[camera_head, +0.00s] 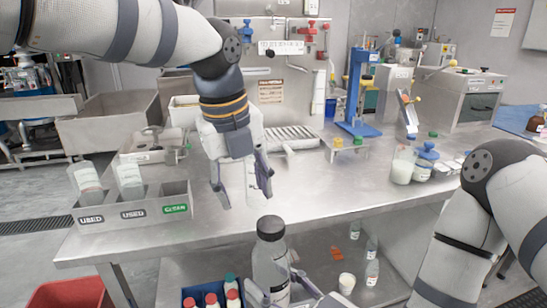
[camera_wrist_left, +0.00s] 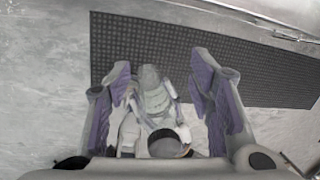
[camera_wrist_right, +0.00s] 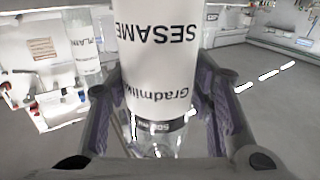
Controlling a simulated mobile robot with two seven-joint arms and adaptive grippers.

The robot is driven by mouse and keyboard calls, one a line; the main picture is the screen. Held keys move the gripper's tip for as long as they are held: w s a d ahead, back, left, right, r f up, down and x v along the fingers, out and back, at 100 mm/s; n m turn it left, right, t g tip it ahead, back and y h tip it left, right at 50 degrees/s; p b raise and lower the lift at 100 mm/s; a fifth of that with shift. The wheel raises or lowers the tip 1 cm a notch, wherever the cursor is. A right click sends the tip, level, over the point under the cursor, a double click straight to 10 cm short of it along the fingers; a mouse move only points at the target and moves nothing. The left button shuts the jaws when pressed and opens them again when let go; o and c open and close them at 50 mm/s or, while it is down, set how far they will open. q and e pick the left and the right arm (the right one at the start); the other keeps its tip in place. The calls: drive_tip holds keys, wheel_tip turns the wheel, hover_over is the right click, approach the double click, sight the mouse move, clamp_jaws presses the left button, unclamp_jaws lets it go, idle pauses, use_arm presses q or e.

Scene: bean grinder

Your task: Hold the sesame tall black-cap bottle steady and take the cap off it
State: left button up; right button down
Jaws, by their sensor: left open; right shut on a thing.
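The sesame bottle (camera_head: 270,270) stands upright in front of the table edge, its black cap (camera_head: 270,228) on top. My right gripper (camera_head: 287,290) is shut around its body, low in the head view. In the right wrist view the label reads SESAME upside down on the bottle (camera_wrist_right: 155,45), between both fingers. My left gripper (camera_head: 244,190) is open, pointing down, higher than the cap in the picture and apart from it. In the left wrist view the open fingers (camera_wrist_left: 160,85) have a dark-rimmed round top (camera_wrist_left: 168,143) low between them; I cannot tell whether it is the cap.
A pale bottle (camera_head: 252,180) shows behind my left gripper. A labelled metal bin (camera_head: 155,212) holds two containers at left. A blue crate (camera_head: 190,298) with several bottles is below.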

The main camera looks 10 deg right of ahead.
sight(274, 221)
use_arm(q)
drive_tip(key=s+d+r+m, duration=0.1)
drive_tip(key=s+r+m, duration=0.1)
drive_tip(key=r, duration=0.1)
drive_tip(key=s+d+r+m+g, duration=0.1)
drive_tip(key=s+r+m, duration=0.1)
drive_tip(key=s+r, duration=0.1)
drive_tip(key=s+d+r+m+y, duration=0.1)
drive_tip(key=s+d+r+m, duration=0.1)
drive_tip(key=s, duration=0.1)
drive_tip(key=shift+r, duration=0.4)
drive_tip(key=shift+s+f+m, duration=0.15)
drive_tip(key=shift+s+m, duration=0.05)
drive_tip(key=shift+m, duration=0.1)
wheel_tip(274, 221, down, 8)
drive_tip(key=shift+r, duration=0.2)
drive_tip(key=shift+c, duration=0.5)
